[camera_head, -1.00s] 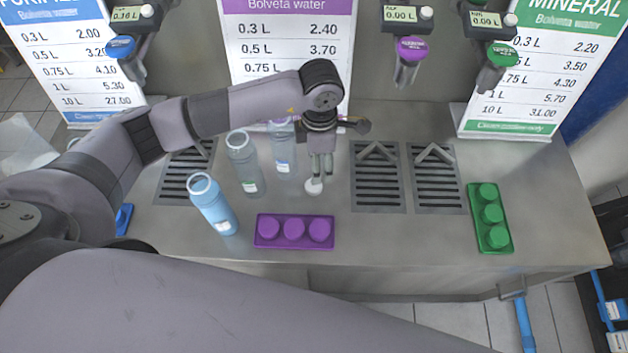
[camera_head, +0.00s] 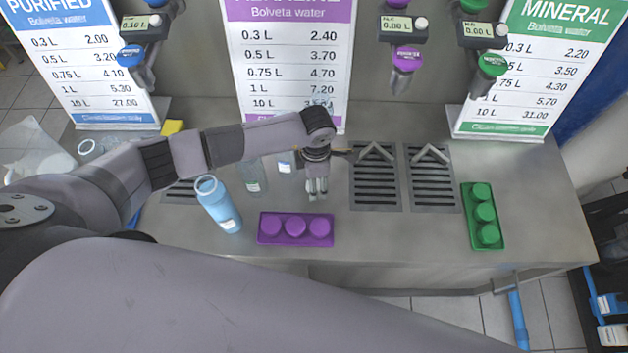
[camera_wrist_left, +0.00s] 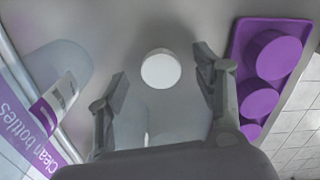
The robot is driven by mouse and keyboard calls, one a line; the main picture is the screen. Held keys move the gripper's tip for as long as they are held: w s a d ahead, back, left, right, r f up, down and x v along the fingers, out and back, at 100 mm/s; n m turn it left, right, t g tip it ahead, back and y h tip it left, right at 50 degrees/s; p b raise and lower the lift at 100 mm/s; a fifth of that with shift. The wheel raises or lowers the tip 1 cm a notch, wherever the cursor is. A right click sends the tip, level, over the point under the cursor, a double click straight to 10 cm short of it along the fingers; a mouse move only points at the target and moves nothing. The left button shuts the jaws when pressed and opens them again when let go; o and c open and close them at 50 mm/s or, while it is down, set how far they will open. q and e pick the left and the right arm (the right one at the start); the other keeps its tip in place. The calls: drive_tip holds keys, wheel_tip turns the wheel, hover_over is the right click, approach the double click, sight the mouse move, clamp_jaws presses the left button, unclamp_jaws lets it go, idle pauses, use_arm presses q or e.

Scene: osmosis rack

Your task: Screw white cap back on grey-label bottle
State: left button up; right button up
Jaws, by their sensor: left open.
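A round white cap (camera_wrist_left: 161,70) lies on the steel counter in the wrist view, between and a little beyond the open fingers of my left gripper (camera_wrist_left: 160,88). In the head view the left gripper (camera_head: 317,190) points down at the counter behind the purple block and mostly hides the cap. Two clear bottles stand left of it, a greyish one (camera_head: 254,177) and one beside it (camera_head: 286,163); my arm covers their tops. I cannot tell which has the grey label. A clear bottle (camera_wrist_left: 52,68) with a white and purple label shows in the wrist view. The right gripper is not in view.
A light-blue open bottle (camera_head: 218,206) stands at the left. A purple block with caps (camera_head: 264,240) sits at the front edge, a green one (camera_head: 468,190) at the right. Drain grates (camera_head: 376,207) and price signs (camera_head: 293,60) are behind.

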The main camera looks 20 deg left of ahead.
use_arm(q)
drive_tip(key=shift+f, duration=0.65)
drive_tip(key=shift+c, duration=0.2)
drive_tip(key=c, duration=0.7)
